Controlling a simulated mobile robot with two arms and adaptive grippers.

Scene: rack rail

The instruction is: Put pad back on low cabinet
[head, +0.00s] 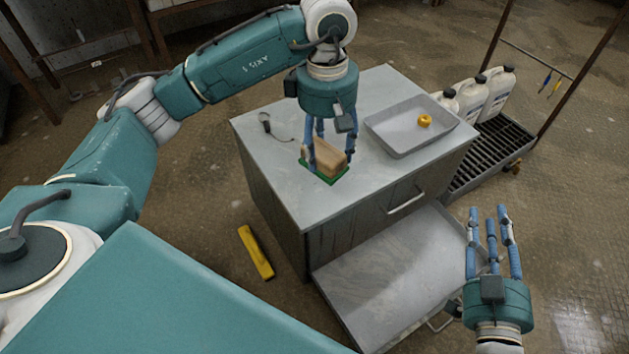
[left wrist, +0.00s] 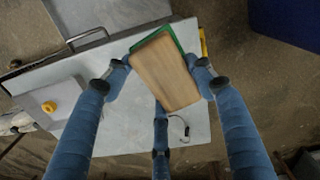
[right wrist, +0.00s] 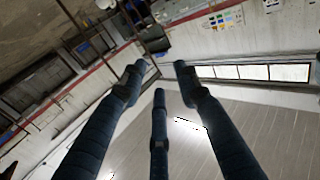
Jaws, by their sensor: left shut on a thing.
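The pad (head: 327,158) is a wooden block with a green underside, over the top of the grey low cabinet (head: 270,165). My left gripper (head: 328,160) points down and is shut on the pad. In the left wrist view the pad's wooden face (left wrist: 165,72) lies between the blue fingers, with a green edge (left wrist: 172,35) along its far side. I cannot tell whether the green side touches the cabinet top. My right gripper (head: 490,215) is open and empty, fingers up, right of the cabinet; the right wrist view shows nothing between its fingers (right wrist: 158,80).
A grey tray (head: 395,145) holding a yellow ring-like object (head: 424,121) stands on the cabinet's right side. A small dark object (head: 265,120) lies at its back left. A lower drawer (head: 385,285) is pulled out. White jugs (head: 497,90) stand behind; a yellow bar (head: 256,252) lies on the floor.

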